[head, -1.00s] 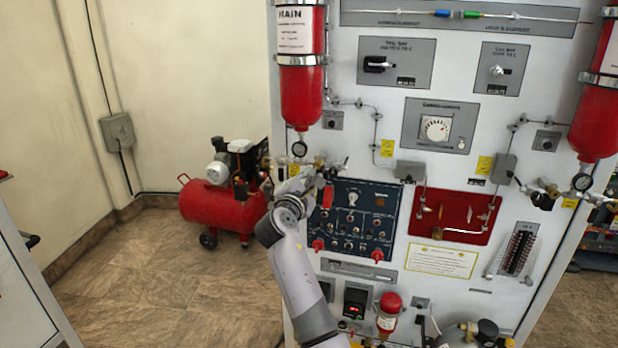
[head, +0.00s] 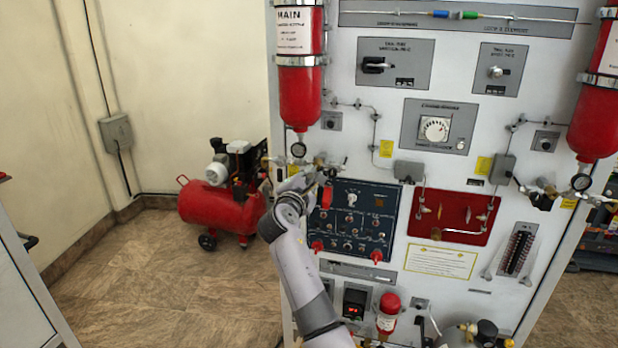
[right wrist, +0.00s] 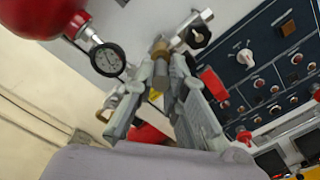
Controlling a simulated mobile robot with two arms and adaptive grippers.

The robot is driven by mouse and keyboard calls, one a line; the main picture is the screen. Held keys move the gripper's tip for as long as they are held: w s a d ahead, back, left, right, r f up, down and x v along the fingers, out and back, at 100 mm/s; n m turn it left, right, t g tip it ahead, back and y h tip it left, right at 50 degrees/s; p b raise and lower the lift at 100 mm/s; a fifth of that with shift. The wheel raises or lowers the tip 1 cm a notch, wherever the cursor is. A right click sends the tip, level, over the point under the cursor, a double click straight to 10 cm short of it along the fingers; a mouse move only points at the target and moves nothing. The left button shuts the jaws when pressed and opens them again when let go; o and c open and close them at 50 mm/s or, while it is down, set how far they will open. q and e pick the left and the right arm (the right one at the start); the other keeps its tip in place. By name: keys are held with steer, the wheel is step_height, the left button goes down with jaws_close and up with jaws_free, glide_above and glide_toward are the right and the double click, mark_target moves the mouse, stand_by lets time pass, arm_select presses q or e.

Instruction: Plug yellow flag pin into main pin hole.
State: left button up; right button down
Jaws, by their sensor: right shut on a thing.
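My right gripper (head: 312,174) is just below the gauge of the red cylinder labelled MAIN (head: 300,95), close to the brass and silver valve fittings. In the right wrist view, the two grey fingers of the right gripper (right wrist: 168,82) are closed around a small yellow piece, the yellow flag pin (right wrist: 155,95), which is mostly hidden between them. A brass fitting (right wrist: 161,62) lies right at the fingertips; I cannot tell whether the pin touches it or is inside it. The main pin hole cannot be made out. My left gripper is not in view.
A pressure gauge (right wrist: 107,60) and a silver valve with a black knob (right wrist: 196,36) flank the fingers. The dark switch panel (head: 355,220) with a red tag is close on the right. A red compressor (head: 222,205) stands on the floor at left.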

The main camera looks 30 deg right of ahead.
steer(key=shift+x, duration=1.15)
steer(key=c, duration=1.6)
jaws_free()
steer(key=shift+o, duration=0.3)
steer(key=shift+s+a, duration=0.15)
steer(key=shift+a, duration=0.1)
steer(key=v, duration=1.1)
steer(key=shift+s, duration=0.2)
steer(key=shift+a, duration=0.1)
